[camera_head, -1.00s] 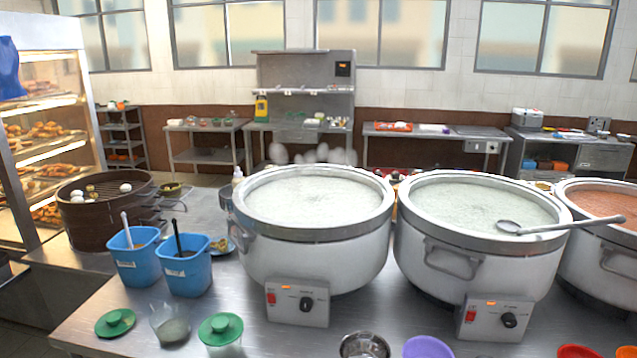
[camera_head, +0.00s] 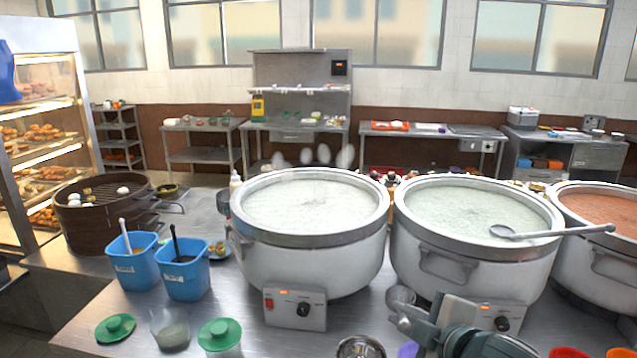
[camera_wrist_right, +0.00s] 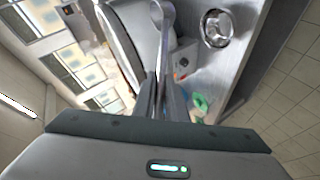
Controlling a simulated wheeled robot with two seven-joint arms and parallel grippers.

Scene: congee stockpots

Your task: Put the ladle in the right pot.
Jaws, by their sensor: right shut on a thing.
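My right gripper (camera_head: 408,320) is in front of the middle pot, low over the counter's front. It is shut on a grey metal ladle-like utensil, whose round bowl (camera_head: 401,296) points up toward the pot; this bowl also shows in the wrist view (camera_wrist_right: 162,14), beyond the fingers (camera_wrist_right: 162,95). The middle pot (camera_head: 460,255) is white with pale congee; the left pot (camera_head: 310,262) looks alike. A third pot (camera_head: 605,262) at far right holds reddish food. Another long-handled ladle (camera_head: 560,232) lies across the middle pot's right rim, its bowl over the congee. My left gripper is not in view.
Blue tubs (camera_head: 186,277), a brown steamer (camera_head: 105,218) and green lids (camera_head: 115,327) stand on the left. A metal bowl (camera_head: 360,347) is at the front edge. Red (camera_head: 568,352) and orange cups are at front right. Bare counter (camera_head: 250,310) shows before the left pot.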

